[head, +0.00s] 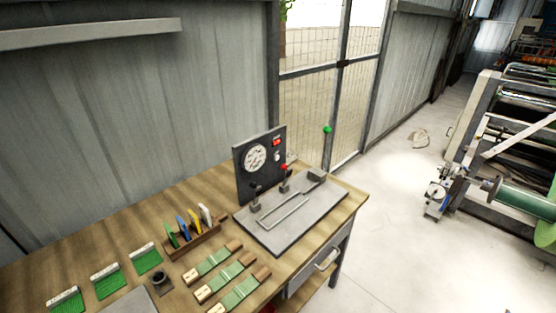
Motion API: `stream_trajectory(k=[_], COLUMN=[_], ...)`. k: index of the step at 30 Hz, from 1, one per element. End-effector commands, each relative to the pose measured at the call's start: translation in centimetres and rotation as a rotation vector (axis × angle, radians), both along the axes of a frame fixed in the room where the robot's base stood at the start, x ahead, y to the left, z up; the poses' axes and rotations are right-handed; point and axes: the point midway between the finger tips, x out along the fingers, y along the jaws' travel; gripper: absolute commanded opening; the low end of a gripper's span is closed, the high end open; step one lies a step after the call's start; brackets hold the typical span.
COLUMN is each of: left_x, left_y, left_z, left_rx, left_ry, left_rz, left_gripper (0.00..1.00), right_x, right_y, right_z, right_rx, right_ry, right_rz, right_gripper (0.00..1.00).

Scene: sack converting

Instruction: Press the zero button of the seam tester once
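The seam tester (290,222) stands near the right end of the wooden bench. Its dark upright panel (245,184) carries a round white dial (256,157), a small red-lit part (277,141) and a small pale round part (277,156) below it. I cannot read any label, so I cannot tell for certain which part is the zero button. A red knob (284,167) stands in front of the panel's right side, over the grey base. Neither of my grippers shows in the head view.
On the wooden bench (190,190), a wooden rack (195,240) holds coloured cards, left of the tester. Several green strips with wooden ends (240,291) and green-bristled brushes (146,258) lie in front and left. A mesh gate (305,110) is behind; open floor (390,230) lies right.

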Motion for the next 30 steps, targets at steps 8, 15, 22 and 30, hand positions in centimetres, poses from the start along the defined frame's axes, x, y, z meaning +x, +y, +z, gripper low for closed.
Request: stream_trajectory(k=[8,15,22,30], left_x=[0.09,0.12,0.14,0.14], left_y=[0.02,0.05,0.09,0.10], left_z=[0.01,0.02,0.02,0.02], left_rx=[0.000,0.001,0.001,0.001], left_ry=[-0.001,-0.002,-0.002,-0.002], left_rz=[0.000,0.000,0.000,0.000], left_gripper=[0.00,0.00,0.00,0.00], right_x=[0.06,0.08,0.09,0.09], right_y=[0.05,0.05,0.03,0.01], right_z=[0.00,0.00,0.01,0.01], right_rx=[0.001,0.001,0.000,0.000], right_ry=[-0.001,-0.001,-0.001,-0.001], right_rz=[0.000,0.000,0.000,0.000], right_gripper=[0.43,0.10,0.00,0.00])
